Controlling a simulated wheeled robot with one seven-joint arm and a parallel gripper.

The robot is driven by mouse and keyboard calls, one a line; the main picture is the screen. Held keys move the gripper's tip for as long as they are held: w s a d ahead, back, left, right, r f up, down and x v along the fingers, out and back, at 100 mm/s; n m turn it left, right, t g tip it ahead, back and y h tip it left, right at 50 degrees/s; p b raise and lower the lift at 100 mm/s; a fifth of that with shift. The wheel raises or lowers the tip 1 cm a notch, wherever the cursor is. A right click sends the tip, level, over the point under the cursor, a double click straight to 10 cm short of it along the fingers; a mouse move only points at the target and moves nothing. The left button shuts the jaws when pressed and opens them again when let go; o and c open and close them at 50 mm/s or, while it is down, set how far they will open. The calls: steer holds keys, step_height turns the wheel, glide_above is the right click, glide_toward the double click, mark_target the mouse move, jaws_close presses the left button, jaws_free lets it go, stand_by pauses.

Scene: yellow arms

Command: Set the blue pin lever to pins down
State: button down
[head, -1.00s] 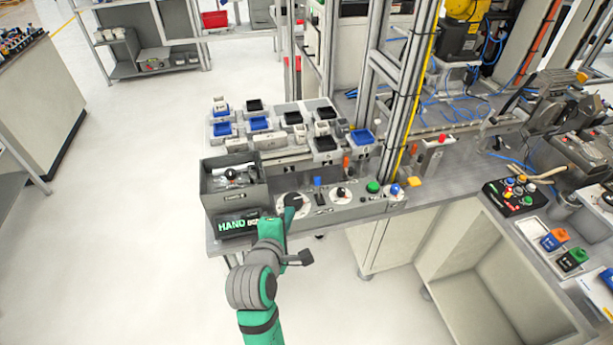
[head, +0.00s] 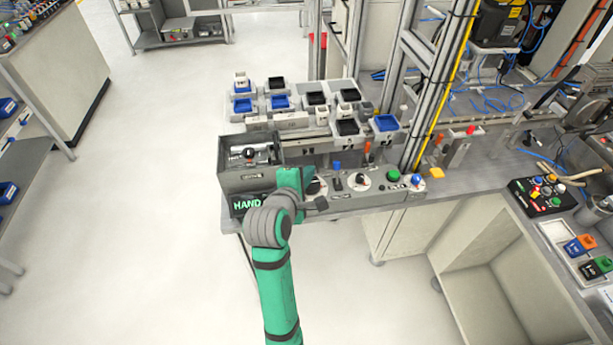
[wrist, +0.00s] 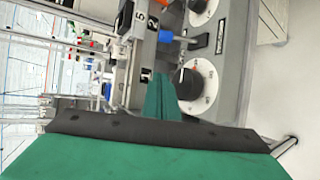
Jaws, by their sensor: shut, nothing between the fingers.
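The blue pin lever (head: 337,165) stands on the grey control panel (head: 385,196), to the right of my gripper in the head view. It shows as a blue-tipped stick in the wrist view (wrist: 166,37), apart from my fingers. My gripper (wrist: 160,98) is shut and empty, with its green fingertips beside a white dial (wrist: 200,82). In the head view my gripper (head: 296,180) is over the panel's left part and partly covers that dial. I cannot tell which way the lever is set.
Behind are blue and black trays (head: 346,128). A second dial (head: 363,180), a green button (head: 393,175) and a metal upright (head: 425,100) are to the right.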

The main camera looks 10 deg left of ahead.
mark_target(324, 181)
steer(key=x, duration=0.6)
steer(key=shift+w+d, duration=0.1)
steer(key=shift+d, duration=0.25)
steer(key=shift+s+d+r, duration=0.35)
steer(key=shift+d, duration=0.35)
steer(key=shift+s+d+r, duration=0.3)
steer(key=shift+s+d, duration=0.05)
steer(key=shift+d, duration=0.4)
steer(key=shift+a, duration=0.15)
